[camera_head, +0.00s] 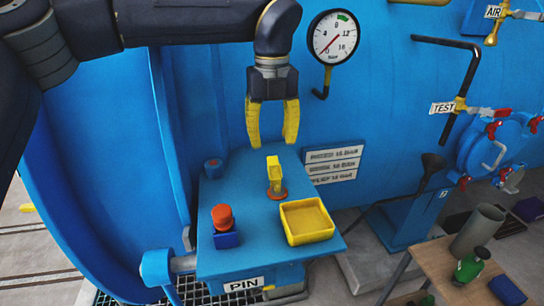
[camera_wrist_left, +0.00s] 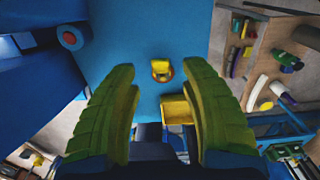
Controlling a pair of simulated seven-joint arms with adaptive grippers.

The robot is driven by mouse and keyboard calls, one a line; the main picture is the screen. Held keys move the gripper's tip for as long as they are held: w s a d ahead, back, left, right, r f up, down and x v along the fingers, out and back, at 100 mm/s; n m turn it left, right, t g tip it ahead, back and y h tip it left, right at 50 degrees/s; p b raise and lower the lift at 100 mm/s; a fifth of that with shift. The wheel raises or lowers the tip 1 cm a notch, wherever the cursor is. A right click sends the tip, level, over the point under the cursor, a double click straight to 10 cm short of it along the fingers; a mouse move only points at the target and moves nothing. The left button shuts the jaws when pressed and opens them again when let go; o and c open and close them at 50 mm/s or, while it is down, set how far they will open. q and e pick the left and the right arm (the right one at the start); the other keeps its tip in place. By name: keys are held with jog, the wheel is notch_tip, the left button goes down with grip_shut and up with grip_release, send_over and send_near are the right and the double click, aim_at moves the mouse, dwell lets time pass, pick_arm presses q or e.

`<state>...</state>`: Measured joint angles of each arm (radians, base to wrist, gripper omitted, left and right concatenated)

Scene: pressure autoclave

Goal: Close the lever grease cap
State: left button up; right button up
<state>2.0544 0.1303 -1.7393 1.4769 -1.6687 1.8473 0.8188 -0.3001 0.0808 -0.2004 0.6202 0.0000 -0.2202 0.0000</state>
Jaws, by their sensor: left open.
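What I take for the lever grease cap (camera_head: 274,176) is a small upright yellow piece on an orange round base. It stands on the blue shelf marked PIN (camera_head: 256,240). In the left wrist view the yellow piece (camera_wrist_left: 161,69) shows between the two fingers, near the picture's middle. My left gripper (camera_head: 271,143) points down just above it, with its yellow fingers spread and nothing between them. The fingers look apart from the piece. I cannot tell exactly how the lid and lever stand. My right gripper is not in view.
On the shelf, a yellow tray (camera_head: 307,222) lies right of the cap. A gauge (camera_head: 334,37) sits on the blue vessel behind. A wooden table (camera_head: 462,264) stands at lower right.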

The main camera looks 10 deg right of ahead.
aim_at(272, 157)
pick_arm(q)
jog(key=shift+f, duration=2.75)
grip_shut()
